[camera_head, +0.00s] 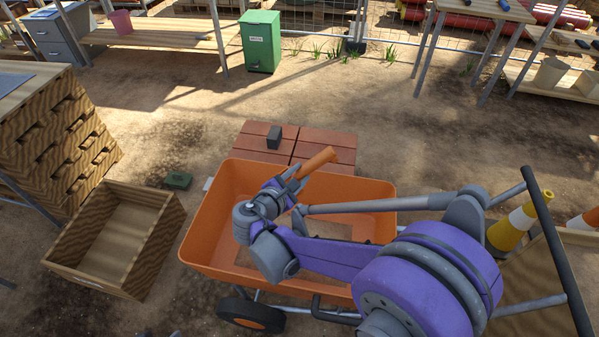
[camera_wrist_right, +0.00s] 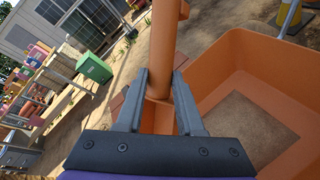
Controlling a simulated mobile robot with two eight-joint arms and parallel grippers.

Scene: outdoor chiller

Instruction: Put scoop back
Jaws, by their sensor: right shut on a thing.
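An orange scoop (camera_head: 317,162) is in my right gripper (camera_head: 291,184), seen in the head view above the far side of the orange cart tub. In the right wrist view the gripper's fingers (camera_wrist_right: 160,105) are closed on both sides of the orange scoop (camera_wrist_right: 164,50), which extends up and away from them. The orange tub (camera_head: 212,222) has a brown patch on its floor; my right arm hides part of its inside. The tub also shows in the right wrist view (camera_wrist_right: 230,70). My left gripper does not show.
Reddish-brown slabs (camera_head: 325,141) with a small dark block (camera_head: 274,137) lie behind the tub. A green bin (camera_head: 261,42) stands at the back. Bare ground lies between.

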